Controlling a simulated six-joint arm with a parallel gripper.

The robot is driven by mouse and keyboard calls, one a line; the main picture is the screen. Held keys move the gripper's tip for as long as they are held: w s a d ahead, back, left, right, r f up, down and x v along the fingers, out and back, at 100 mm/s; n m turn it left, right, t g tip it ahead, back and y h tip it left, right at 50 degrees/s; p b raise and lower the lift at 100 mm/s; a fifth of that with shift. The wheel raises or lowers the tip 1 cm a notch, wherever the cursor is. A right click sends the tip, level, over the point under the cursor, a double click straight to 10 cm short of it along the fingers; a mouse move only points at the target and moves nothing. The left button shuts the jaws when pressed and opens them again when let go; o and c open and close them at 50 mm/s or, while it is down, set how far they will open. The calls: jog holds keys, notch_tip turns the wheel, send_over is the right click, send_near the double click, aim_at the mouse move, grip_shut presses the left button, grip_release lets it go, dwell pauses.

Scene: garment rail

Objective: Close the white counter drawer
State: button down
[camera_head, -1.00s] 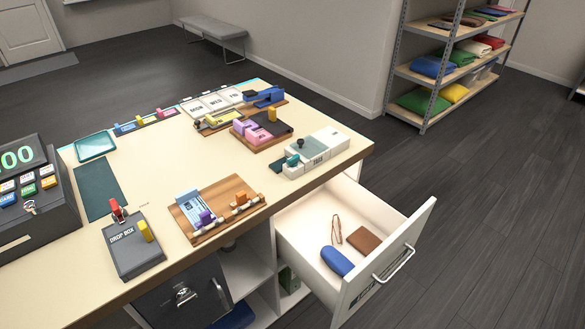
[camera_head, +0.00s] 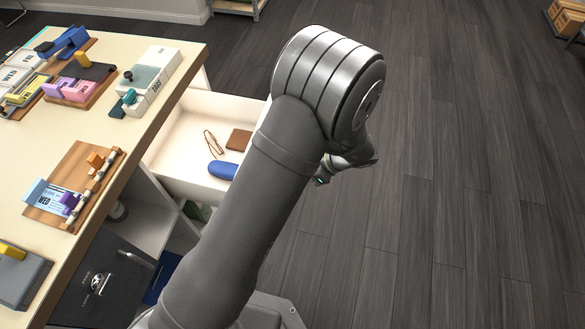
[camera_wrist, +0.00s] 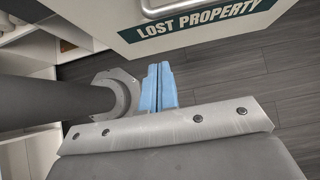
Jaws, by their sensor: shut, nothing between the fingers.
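The white counter drawer (camera_head: 182,158) stands pulled out from the counter in the head view. My arm hides its front and handle there. In the wrist view its white front (camera_wrist: 119,22) shows upside of the frame, with a dark "LOST PROPERTY" label (camera_wrist: 200,27) and part of a metal handle (camera_wrist: 160,9). My gripper (camera_wrist: 158,68) shows light blue fingers pressed together with nothing between them, just off the drawer front. I cannot tell whether they touch it. In the head view only a small part of the gripper (camera_head: 323,178) shows beyond my arm.
Glasses (camera_head: 212,143), a brown wallet (camera_head: 239,140) and a blue case (camera_head: 222,170) lie in the drawer. The counter top (camera_head: 150,105) carries several blocks and trays. A dark locked door (camera_head: 105,275) is below. The dark floor (camera_head: 450,170) to the right is clear.

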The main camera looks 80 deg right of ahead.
jog(key=w+f, duration=0.5)
jog(key=w, duration=0.4)
jog(key=shift+w+f, duration=0.3)
jog(key=w, duration=2.8)
jog(key=shift+w, duration=0.25)
jog(key=shift+w+r, duration=0.1)
